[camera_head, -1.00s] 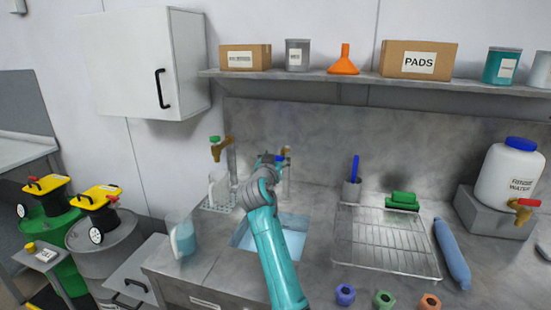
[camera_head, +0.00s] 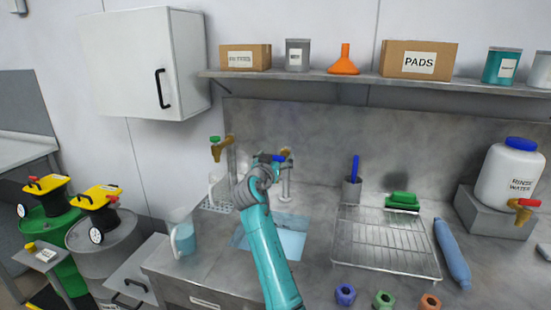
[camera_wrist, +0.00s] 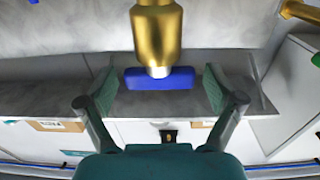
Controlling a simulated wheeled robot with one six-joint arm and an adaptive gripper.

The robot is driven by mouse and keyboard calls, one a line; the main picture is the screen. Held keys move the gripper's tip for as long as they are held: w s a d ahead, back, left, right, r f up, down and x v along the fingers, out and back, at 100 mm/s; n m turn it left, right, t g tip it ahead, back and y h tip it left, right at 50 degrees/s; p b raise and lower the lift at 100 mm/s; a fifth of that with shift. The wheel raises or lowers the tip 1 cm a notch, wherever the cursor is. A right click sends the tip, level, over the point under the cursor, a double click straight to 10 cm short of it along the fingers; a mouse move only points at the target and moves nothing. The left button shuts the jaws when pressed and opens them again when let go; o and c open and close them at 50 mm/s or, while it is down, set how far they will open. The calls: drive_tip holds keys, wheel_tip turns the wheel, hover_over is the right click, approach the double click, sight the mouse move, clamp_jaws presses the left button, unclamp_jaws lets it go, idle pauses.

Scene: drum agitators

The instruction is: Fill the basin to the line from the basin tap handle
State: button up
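The basin tap (camera_head: 286,165) is brass with a blue bar handle (camera_head: 278,158), behind the sink basin. My gripper (camera_head: 266,160) is at the handle. In the wrist view, the open fingers of my gripper (camera_wrist: 160,92) stand on either side of the blue handle (camera_wrist: 160,78), with a small gap at each end. The brass tap body (camera_wrist: 157,35) shows beside it. The basin (camera_head: 243,236) holds light blue water, partly hidden by my arm. I cannot make out a fill line or a stream from the spout.
A second brass tap with a green handle (camera_head: 215,140) stands to the left, above a drip grate. A clear jug (camera_head: 182,232) stands left of the basin. A wire rack (camera_head: 385,243) lies to the right. A shelf (camera_head: 350,80) runs above.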

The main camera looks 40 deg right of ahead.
drive_tip(key=v, duration=1.2)
idle(0.5)
